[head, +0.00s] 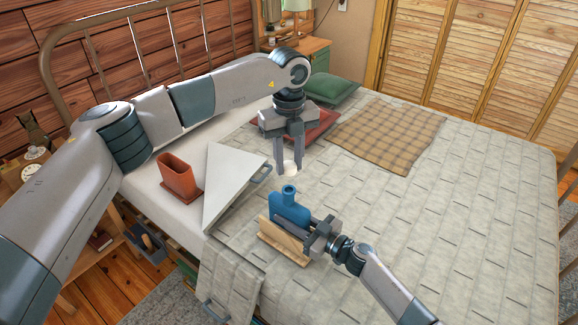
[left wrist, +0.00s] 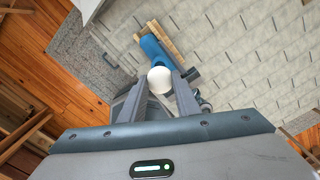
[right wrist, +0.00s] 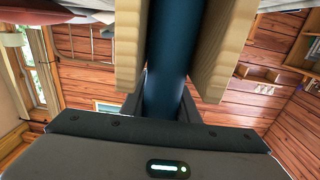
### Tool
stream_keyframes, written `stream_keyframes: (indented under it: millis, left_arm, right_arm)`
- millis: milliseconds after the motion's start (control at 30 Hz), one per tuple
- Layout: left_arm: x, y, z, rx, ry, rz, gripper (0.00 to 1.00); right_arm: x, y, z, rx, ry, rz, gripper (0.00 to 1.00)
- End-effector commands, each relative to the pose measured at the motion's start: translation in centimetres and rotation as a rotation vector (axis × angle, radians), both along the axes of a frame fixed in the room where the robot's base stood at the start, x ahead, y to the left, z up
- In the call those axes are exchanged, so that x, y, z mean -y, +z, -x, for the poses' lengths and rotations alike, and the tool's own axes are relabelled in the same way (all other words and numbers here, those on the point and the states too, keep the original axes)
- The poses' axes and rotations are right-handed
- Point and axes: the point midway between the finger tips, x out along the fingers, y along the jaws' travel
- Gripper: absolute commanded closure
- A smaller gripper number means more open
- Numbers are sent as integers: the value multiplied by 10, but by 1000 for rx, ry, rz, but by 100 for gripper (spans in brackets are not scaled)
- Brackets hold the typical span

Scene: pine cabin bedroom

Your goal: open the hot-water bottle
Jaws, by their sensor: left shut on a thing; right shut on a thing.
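The blue hot-water bottle (head: 289,207) stands upright in a wooden holder (head: 283,246) on the bed, its open-looking neck pointing up. My right gripper (head: 308,230) is shut on the bottle from the right; in the right wrist view the blue body (right wrist: 168,60) lies between its fingers, with a wooden board (right wrist: 225,45) on each side. My left gripper (head: 289,170) points down above and just behind the bottle's neck. It is shut on a white rounded stopper (head: 291,167), which shows clearly between its fingertips in the left wrist view (left wrist: 159,80). The stopper is apart from the neck.
A plaid blanket (head: 385,133), a red cushion (head: 318,124) and a green pillow (head: 332,88) lie farther back. The quilt at the right is clear.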

Motion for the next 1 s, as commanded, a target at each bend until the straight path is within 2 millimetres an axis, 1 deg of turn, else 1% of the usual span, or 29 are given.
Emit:
stream_keyframes:
  millis: [167, 200, 267, 300, 567, 733, 867, 1000]
  left_arm:
    - [0, 0, 0, 0, 0, 0, 98]
    - [0, 0, 0, 0, 0, 0, 98]
    - [0, 0, 0, 0, 0, 0, 98]
    - [0, 0, 0, 0, 0, 0, 98]
    - [0, 0, 0, 0, -1, 1, 98]
    - [0, 0, 0, 0, -1, 1, 98]
    - [0, 1, 0, 0, -1, 1, 98]
    - [0, 1, 0, 0, -1, 1, 98]
  right_arm:
    - [0, 0, 0, -1, 1, -1, 100]
    - [0, 0, 0, -1, 1, -1, 67]
    - [0, 0, 0, -1, 1, -1, 53]
    - [0, 0, 0, -1, 1, -1, 50]
    - [0, 0, 0, 0, 0, 0, 50]
    - [5, 0, 3, 0, 0, 1, 50]
    - [14, 0, 10, -1, 0, 1, 50]
    - [30, -1, 23, 0, 0, 3, 50]
